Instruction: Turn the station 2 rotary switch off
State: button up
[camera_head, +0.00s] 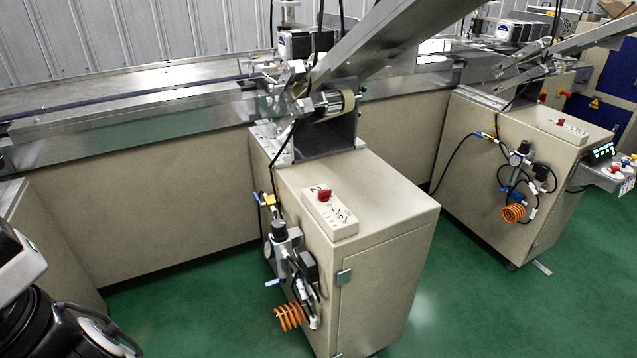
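The station 2 rotary switch (323,196) is a small red knob on a cream switch box (345,232). A "2" is marked close to the knob, and dark markings cover the box's top face. The box lies on top of the beige cabinet in the middle of the view. The knob's exact setting is too small to read. Part of my arm shows at the lower left, well apart from the switch. My gripper is not in view, and nothing covers the switch.
The beige cabinet (385,270) has hoses, a gauge and an orange coil (289,317) on its left side. A slanted metal chute (375,45) rises above it. A similar cabinet (545,150) stands at the right. Green floor (470,290) lies clear between them.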

aim_at(324, 196)
jog(key=i+j+z, duration=0.25)
jog(key=j, duration=0.35)
jog(key=j+z, duration=0.25)
jog(key=j, duration=0.4)
jog(key=k, duration=0.05)
